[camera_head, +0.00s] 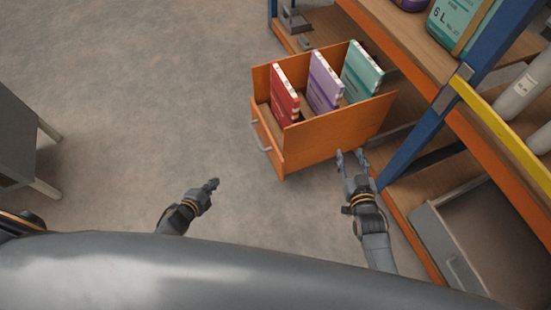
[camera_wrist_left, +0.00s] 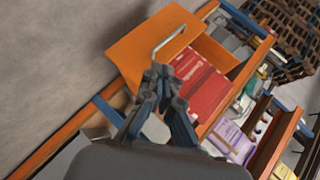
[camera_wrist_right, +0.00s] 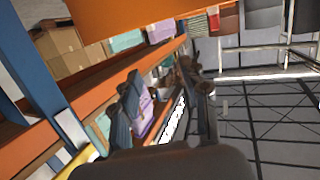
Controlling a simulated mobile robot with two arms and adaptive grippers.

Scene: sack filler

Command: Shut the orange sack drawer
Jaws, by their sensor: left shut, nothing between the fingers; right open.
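The orange sack drawer (camera_head: 333,140) is pulled well out of the blue-and-orange shelf in the head view. It holds a red sack (camera_head: 284,94), a purple sack (camera_head: 325,82) and a teal sack (camera_head: 361,71). Its grey bar handle (camera_head: 260,136) is on the front panel at the left; the handle also shows in the left wrist view (camera_wrist_left: 168,40). My left gripper (camera_head: 215,183) is shut and empty, apart from the drawer, left of and below its front. My right gripper (camera_head: 352,155) is open and empty, by the near side wall of the drawer; contact is unclear.
A grey drawer (camera_head: 449,245) stands open at the lower right, beside the shelf's orange edge. A blue post (camera_head: 418,135) rises near my right gripper. A grey cabinet (camera_head: 20,145) is at the far left. The floor (camera_head: 150,90) left of the drawer is clear.

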